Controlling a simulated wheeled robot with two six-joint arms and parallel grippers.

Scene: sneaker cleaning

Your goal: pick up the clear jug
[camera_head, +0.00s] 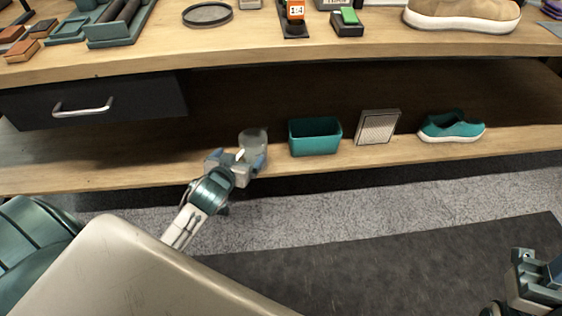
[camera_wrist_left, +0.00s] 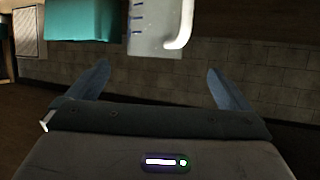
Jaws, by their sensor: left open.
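The clear jug (camera_head: 253,137) stands on the lower shelf, left of the teal bin. My left gripper (camera_head: 240,162) is open in front of the jug and hides its lower part in the head view. In the left wrist view the jug (camera_wrist_left: 150,28) shows at the top, beyond the gap between the open fingers (camera_wrist_left: 158,75). Its white handle and blue marks are visible there. Nothing is held between the fingers. My right gripper (camera_head: 538,278) is at the lower right edge, far from the jug, and partly cut off.
The teal bin (camera_head: 315,137) stands close to the jug's right; it also shows in the left wrist view (camera_wrist_left: 75,20). Farther right are a grey box (camera_head: 378,127) and a teal shoe (camera_head: 452,128). The tabletop (camera_head: 350,45) overhangs the shelf. The shelf's left part is clear.

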